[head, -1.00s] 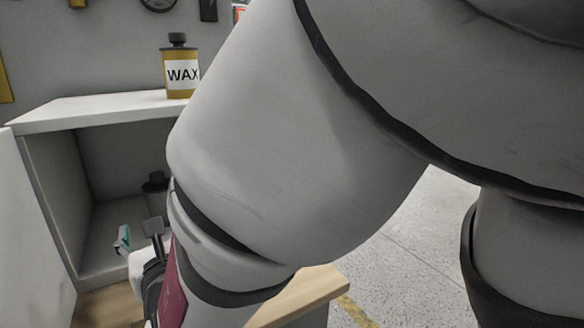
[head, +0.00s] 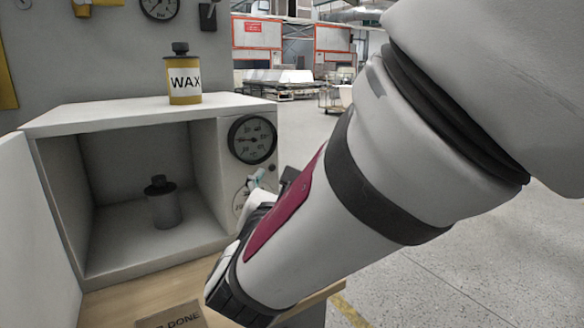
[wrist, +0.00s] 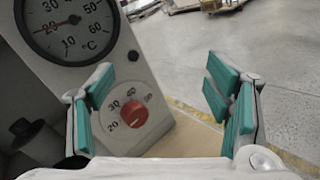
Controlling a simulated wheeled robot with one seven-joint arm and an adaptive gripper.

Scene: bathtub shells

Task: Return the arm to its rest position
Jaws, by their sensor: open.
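My gripper (wrist: 165,105) is open and empty in the wrist view, its teal finger pads wide apart. It faces the front panel of a white cabinet, with a red knob (wrist: 134,114) showing between the fingers. In the head view my arm crosses from upper right to lower centre. A teal fingertip shows beside the cabinet's panel (head: 292,165); the rest of the gripper is mostly hidden behind my wrist.
The white cabinet (head: 120,112) stands open, its door (head: 40,215) swung left. A grey bottle (head: 163,203) stands inside; a WAX bottle (head: 184,80) stands on top. A gauge (head: 252,139) is on the panel. A sign (head: 172,318) lies on the wooden bench. Floor at right is clear.

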